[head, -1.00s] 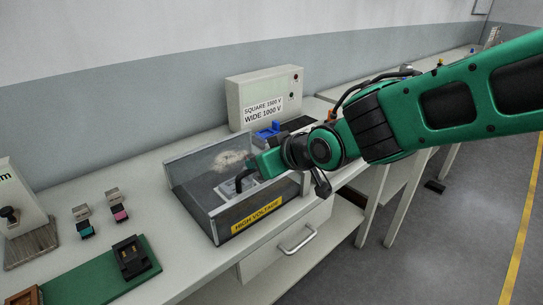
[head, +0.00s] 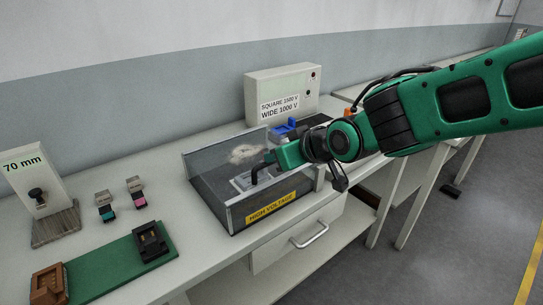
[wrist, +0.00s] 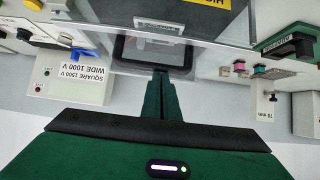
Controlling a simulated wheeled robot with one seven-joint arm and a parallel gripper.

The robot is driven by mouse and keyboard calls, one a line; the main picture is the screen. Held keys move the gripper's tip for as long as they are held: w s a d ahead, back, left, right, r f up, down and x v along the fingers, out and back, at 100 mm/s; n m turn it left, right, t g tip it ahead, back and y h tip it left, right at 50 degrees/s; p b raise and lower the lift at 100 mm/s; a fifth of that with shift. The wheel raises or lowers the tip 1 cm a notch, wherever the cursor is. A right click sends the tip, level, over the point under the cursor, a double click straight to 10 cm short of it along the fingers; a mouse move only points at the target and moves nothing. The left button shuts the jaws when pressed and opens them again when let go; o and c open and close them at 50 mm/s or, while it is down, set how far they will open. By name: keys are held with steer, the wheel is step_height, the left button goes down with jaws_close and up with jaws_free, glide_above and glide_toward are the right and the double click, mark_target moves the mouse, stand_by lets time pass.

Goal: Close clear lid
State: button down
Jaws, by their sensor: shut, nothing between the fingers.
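The open-topped grey box (head: 228,213) with a yellow HIGH VOLTAGE label (head: 271,207) stands on the bench. Its clear lid (head: 215,160) appears raised along the back of the box; its exact angle is hard to read. A black hooked part (head: 258,171) stands over a pale fixture inside the box. My gripper (head: 271,157) is shut and empty at the right end of the clear pane. In the wrist view the fingertips (wrist: 160,72) lie at the clear pane's edge; I cannot tell whether they touch it.
A voltage unit (head: 282,91) stands behind the box, with a blue part (head: 286,127) in front of it. Two small connectors (head: 105,208) (head: 136,192), a green board (head: 115,268) and a 70 mm stand (head: 30,185) are to the left.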

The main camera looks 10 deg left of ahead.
steer(key=s+d+f, duration=0.1)
steer(key=s+d, duration=0.5)
steer(key=d, duration=0.1)
steer(key=w+d+f+m+g+h, duration=0.15)
steer(key=d+m+h, duration=0.25)
steer(key=d, duration=1)
steer(key=s+d+f+m+h, duration=0.1)
steer(key=d+f+m+h, duration=0.25)
steer(key=d, duration=1.15)
steer(key=s+d+m+g, duration=0.6)
steer(key=s+d+m, duration=0.2)
steer(key=s+d, duration=0.7)
steer(key=s, duration=0.3)
steer(key=shift+f+m, duration=0.1)
steer(key=shift+m, duration=0.15)
